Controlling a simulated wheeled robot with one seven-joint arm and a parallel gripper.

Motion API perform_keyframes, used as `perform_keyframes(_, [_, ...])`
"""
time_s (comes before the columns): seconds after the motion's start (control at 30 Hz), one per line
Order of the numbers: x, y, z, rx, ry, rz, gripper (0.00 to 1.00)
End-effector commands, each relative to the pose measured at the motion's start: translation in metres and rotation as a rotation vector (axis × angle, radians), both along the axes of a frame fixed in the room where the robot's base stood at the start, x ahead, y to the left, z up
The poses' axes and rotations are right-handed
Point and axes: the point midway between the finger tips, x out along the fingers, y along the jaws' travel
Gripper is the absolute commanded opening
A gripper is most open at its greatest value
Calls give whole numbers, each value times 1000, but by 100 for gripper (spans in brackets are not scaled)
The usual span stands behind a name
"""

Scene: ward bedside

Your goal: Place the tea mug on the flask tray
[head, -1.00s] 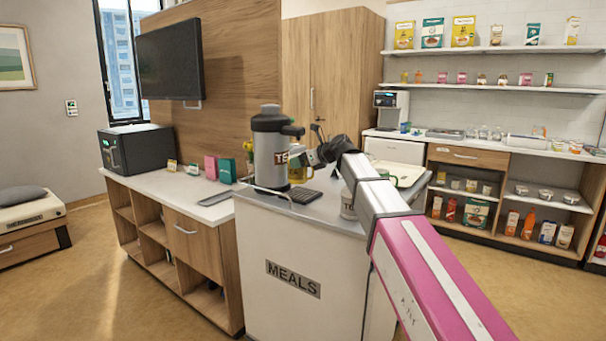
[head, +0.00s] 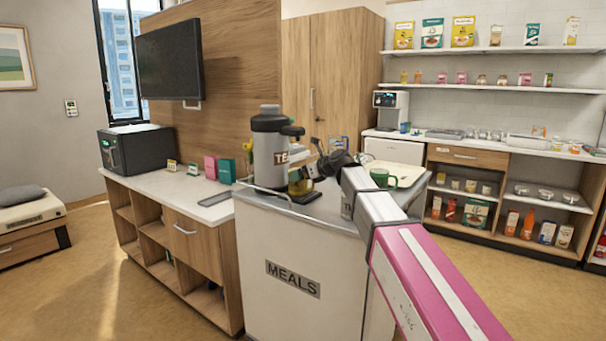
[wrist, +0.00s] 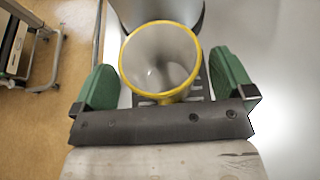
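The tea mug (head: 297,186), yellow outside, is at the foot of the grey flask (head: 268,150) lettered "TE". In the wrist view the mug (wrist: 160,60) shows a yellow rim and an empty pale inside. It appears to stand upright on the dark slotted flask tray (head: 308,198); the contact itself is hidden. The tray's slots (wrist: 198,88) show beside the mug. My gripper (wrist: 165,80) is open, its green fingers on either side of the mug with small gaps. In the head view my gripper (head: 306,177) is partly hidden by its own wrist.
The flask stands on a white cart (head: 290,260) marked "MEALS". A green mug (head: 380,177) sits on a pale tray (head: 408,173) to the right, close to my arm. A wooden counter (head: 160,185) stands at the left. The floor in front is clear.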

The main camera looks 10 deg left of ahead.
Motion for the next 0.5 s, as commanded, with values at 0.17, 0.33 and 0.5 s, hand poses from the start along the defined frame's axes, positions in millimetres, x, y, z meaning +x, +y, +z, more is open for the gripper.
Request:
perform_keyframes(0.17, [0, 0, 0, 0, 0, 0, 100])
perform_keyframes(0.33, [-3, -5, 5, 0, 0, -1, 100])
perform_keyframes(0.5, [-14, -29, 15, 0, -1, -2, 100])
